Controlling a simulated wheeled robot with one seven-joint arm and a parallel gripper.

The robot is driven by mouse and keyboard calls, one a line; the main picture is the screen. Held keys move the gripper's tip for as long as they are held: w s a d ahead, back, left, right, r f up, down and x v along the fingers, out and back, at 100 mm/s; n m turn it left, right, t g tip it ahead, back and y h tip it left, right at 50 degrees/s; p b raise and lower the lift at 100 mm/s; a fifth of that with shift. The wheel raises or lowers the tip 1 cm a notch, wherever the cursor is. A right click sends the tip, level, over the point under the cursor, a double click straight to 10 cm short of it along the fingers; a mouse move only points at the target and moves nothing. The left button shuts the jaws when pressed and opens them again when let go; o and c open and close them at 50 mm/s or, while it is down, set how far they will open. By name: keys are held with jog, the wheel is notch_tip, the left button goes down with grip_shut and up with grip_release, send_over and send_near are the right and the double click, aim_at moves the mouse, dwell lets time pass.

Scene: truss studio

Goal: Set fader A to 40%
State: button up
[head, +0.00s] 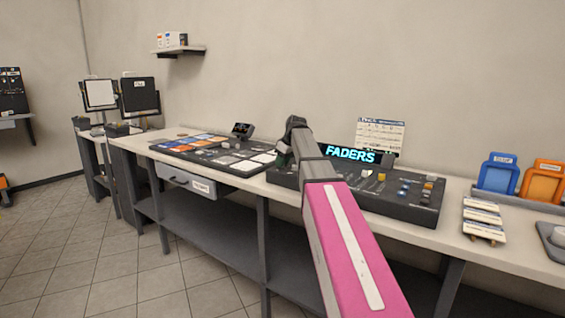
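A dark fader console (402,209) lies on the long bench, with a lit sign reading FADERS (350,154) at its back. Small knobs and caps in white, yellow, blue and orange show on its right part. I cannot tell which is fader A or read any setting. My pink and grey arm crosses the front of the console and hides part of its left side. My gripper (283,153) seems to be the small dark part at the arm's far end, near the console's left end; its fingers are too small and hidden to make out.
A pad console (215,150) with orange, blue and white tiles lies to the left. A printed card (381,134) stands behind the faders. Blue (498,173) and orange (543,181) holders and label strips (482,216) are at the right. Tiled floor is clear at left.

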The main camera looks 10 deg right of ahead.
grip_shut()
jog(key=shift+w+d, duration=1.15)
jog(key=shift+o, duration=1.8)
grip_release()
jog(key=shift+r, duration=0.1)
jog(key=v, duration=1)
jog(key=shift+r, duration=0.35)
jog(key=shift+s+d, duration=0.1)
jog(key=shift+s, duration=0.05)
